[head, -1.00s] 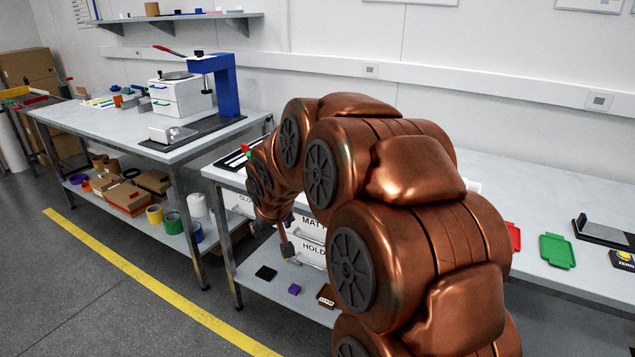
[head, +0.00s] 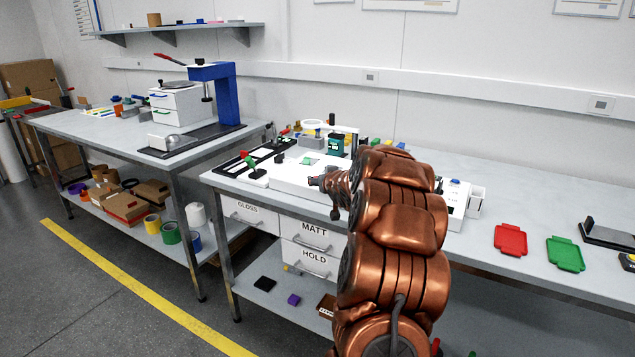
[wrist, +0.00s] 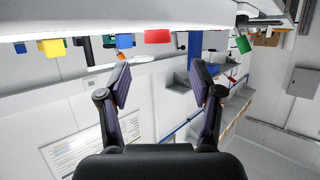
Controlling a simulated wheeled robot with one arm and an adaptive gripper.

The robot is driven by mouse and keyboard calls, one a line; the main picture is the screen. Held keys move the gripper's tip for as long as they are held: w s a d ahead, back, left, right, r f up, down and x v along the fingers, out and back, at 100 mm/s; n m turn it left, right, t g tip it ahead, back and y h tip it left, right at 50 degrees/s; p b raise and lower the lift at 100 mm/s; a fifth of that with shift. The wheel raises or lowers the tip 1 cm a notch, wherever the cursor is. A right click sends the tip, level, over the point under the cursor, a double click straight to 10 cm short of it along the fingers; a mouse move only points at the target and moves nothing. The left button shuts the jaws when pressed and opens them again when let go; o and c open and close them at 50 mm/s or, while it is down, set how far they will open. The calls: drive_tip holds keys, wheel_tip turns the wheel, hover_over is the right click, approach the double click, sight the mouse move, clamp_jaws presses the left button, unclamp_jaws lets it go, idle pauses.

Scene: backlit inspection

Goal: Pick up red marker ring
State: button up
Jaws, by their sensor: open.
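My gripper (wrist: 160,68) is open and empty in the wrist view, its two dark fingers spread apart. The wrist view is upside down, with the bench top along the upper edge. A red piece (wrist: 157,36) shows there, beyond and between the fingertips and apart from them; I cannot tell whether it is the red marker ring. In the head view my gripper end (head: 332,190) is over the front of the white panel on the right bench, partly hidden by my arm. No red ring shape can be made out there.
Blue (wrist: 124,41), yellow (wrist: 52,47) and green (wrist: 243,44) pieces show in the wrist view. A red tray (head: 510,240) and a green tray (head: 565,254) lie on the right bench.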

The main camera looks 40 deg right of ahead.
drive_tip(key=shift+p+x, duration=0.85)
drive_tip(key=shift+x, duration=2.6)
drive_tip(key=shift+s+d+f, duration=0.1)
drive_tip(key=shift+f, duration=0.1)
drive_tip(key=c, duration=0.9)
